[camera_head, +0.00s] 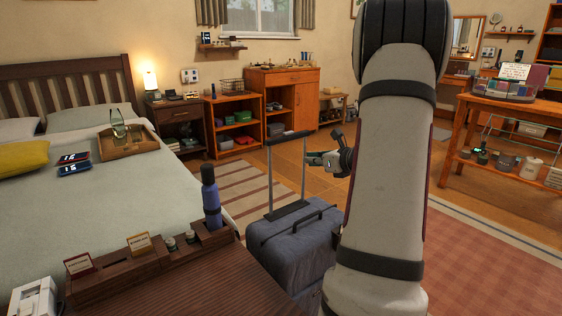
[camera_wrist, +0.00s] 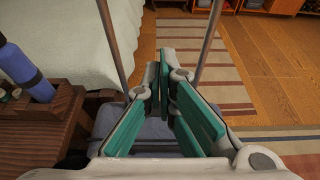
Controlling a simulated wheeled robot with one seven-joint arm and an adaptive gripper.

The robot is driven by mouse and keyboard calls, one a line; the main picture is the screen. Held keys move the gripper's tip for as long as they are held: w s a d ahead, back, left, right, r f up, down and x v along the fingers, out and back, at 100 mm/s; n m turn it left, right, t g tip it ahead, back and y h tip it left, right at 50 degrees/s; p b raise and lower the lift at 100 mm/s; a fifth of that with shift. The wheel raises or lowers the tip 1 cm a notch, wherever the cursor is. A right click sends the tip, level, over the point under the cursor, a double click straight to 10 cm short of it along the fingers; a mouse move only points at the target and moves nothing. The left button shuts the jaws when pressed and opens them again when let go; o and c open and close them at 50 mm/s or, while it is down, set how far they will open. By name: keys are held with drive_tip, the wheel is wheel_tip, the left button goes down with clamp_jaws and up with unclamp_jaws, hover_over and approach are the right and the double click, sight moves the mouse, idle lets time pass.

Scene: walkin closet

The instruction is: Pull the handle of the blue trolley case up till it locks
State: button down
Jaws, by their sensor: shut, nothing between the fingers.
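The blue trolley case (camera_head: 298,238) stands upright on the floor beside the dark wooden table. Its pull handle is up, with a dark crossbar grip (camera_head: 287,138) on two grey rods (camera_head: 270,180). My gripper (camera_head: 309,158) is beside the right rod, below the level of the grip. In the wrist view, the green-padded fingers of my gripper (camera_wrist: 171,62) are shut and empty. The two rods (camera_wrist: 212,38) pass on either side of them, and the case top (camera_wrist: 150,134) is below. The grip is out of the wrist view. Whether the handle is locked cannot be seen.
The dark table (camera_head: 195,290) with a blue bottle (camera_head: 211,198) is close on the left, beside the bed (camera_head: 110,185). A striped rug (camera_head: 240,190) and open wooden floor lie behind the case. A wooden shelf table (camera_head: 510,105) stands at right.

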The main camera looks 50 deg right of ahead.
drive_tip(key=b+x, duration=0.3)
drive_tip(key=x, duration=0.6)
drive_tip(key=shift+w+r, duration=0.25)
drive_tip(key=shift+r, duration=0.7)
drive_tip(key=shift+w+r, duration=0.2)
drive_tip(key=shift+r, duration=0.7)
wheel_tip(320, 180, up, 12)
drive_tip(key=p, duration=0.8)
drive_tip(key=shift+p, duration=0.35)
